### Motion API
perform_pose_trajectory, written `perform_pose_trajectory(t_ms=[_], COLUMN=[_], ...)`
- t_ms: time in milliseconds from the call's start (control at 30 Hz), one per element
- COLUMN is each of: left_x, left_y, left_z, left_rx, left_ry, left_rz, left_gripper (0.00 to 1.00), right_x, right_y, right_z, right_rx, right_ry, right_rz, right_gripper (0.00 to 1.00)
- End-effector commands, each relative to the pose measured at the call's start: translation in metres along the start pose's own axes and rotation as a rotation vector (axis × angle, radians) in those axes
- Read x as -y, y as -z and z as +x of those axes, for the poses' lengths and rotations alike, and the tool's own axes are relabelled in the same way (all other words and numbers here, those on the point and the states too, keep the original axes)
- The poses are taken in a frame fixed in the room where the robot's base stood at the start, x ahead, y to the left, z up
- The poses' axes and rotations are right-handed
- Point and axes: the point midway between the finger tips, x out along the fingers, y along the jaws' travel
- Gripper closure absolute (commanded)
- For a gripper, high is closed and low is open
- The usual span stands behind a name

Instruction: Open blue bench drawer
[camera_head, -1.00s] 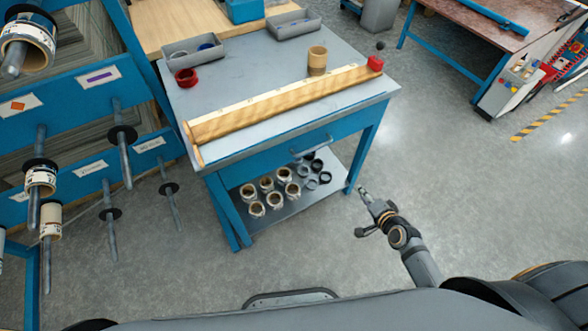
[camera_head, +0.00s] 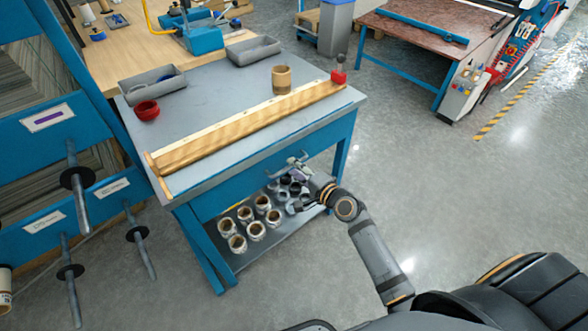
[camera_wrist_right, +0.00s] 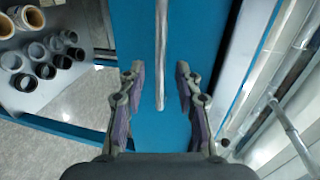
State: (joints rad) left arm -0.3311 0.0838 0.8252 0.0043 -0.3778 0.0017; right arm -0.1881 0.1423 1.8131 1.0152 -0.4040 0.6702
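The blue bench drawer (camera_head: 240,189) is under the grey top of the blue bench (camera_head: 210,98), and its front looks flush with the bench. In the right wrist view its blue front (camera_wrist_right: 140,25) fills the middle, with a pale bar handle (camera_wrist_right: 161,50) running down it. My right gripper (camera_head: 297,163) is at the drawer front in the head view and covers most of the handle there. In the right wrist view this gripper (camera_wrist_right: 159,78) is open, with the handle's end between its two fingers, apart from both. My left gripper is not in view.
Several rolls (camera_head: 256,230) stand on the bench's lower shelf, close below my right gripper. A long wooden strip (camera_head: 240,130), a brown roll (camera_head: 281,79) and grey bins (camera_head: 252,50) are on top. A rack with rods (camera_head: 75,190) stands left.

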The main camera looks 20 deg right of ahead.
Motion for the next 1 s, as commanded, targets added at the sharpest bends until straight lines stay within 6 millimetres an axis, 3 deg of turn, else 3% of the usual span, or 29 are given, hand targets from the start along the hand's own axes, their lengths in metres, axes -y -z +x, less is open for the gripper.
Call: perform_pose_trajectory(t_ms=[367,633,1000], left_x=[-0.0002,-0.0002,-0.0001], left_y=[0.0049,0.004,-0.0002], left_z=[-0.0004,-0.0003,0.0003], left_rx=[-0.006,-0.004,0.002], left_ry=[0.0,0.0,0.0], left_rz=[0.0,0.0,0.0], left_gripper=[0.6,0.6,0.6], right_x=[0.0002,0.0001,-0.0002], right_y=[-0.0004,-0.0003,-0.0003], right_z=[0.0102,0.01,0.0098], right_rx=[0.001,0.001,0.0], right_ry=[-0.001,-0.001,-0.001], right_rz=[-0.002,-0.001,-0.001], right_gripper=[0.66,1.0,1.0])
